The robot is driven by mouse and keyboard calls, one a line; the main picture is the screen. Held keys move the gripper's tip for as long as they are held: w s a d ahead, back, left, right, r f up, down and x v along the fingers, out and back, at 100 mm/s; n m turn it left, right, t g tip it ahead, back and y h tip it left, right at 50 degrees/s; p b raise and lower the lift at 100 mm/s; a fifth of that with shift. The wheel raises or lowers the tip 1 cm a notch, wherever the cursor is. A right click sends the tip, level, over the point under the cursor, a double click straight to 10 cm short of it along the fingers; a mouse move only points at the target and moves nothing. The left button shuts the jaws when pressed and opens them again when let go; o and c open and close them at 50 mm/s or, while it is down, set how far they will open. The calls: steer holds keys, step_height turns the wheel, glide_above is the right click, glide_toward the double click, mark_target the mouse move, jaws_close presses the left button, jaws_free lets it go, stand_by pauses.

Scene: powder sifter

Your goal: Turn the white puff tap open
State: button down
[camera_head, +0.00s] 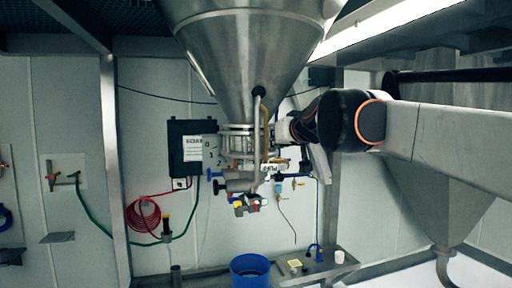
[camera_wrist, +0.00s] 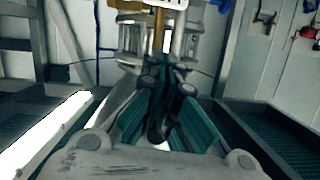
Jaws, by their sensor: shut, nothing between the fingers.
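A white label that seems to read "PUFF" (camera_head: 271,168) sits under the steel hopper's outlet in the head view, with small valve parts around it. I cannot clearly make out the white puff tap itself. My gripper (camera_wrist: 166,66) is shut and empty in the wrist view, its fingertips in front of the sifter's metal frame and a brown-yellow rod (camera_wrist: 158,32). In the head view my arm comes in from the right, and its end is just right of the outlet. My fingertips are not clear there. I cannot tell whether they touch anything.
The steel hopper (camera_head: 245,50) hangs above. Small taps with teal (camera_head: 278,188) and yellow (camera_head: 295,184) parts are below right of the outlet. A blue bucket (camera_head: 250,270) stands below. A black box (camera_head: 191,146) and red coiled hose (camera_head: 144,214) are on the back wall.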

steer(key=b+v, duration=0.1)
steer(key=v, duration=0.5)
steer(key=w+a+r+n+g, duration=0.1)
steer(key=w+a+r+g, duration=0.15)
steer(key=w+r, duration=0.2)
steer(key=g+h+p, duration=0.1)
steer(key=g, duration=0.3)
glide_above(274, 167)
steer(key=a, duration=0.2)
steer(key=shift+t, duration=0.25)
steer(key=f, duration=0.7)
steer(key=shift+d+f, duration=0.2)
steer(key=shift+f, duration=0.15)
step_height(274, 167, down, 2)
steer(key=shift+s+f, duration=0.15)
steer(key=shift+s, duration=0.1)
